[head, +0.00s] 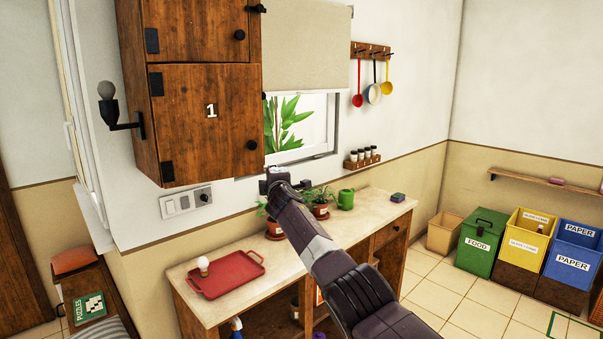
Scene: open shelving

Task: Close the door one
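The wooden door marked 1 (208,122) is the lower door of the wall cabinet (136,95). It has black hinges on its left edge and a round black knob (252,145) near its right edge. It looks about flush with the cabinet front; I cannot tell whether a small gap remains. My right arm comes in from the lower right, and its gripper (275,178) is just below and to the right of the knob, seemingly apart from the door. Its fingers are small and foreshortened, so their opening is unclear. My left gripper is out of view.
An upper cabinet door (195,28) is above. A wall lamp (107,92) sticks out at left. Below is a counter (225,308) with a red tray (226,274), potted plants (320,203) and a green watering can (346,199). Bins (482,243) stand on the floor at right.

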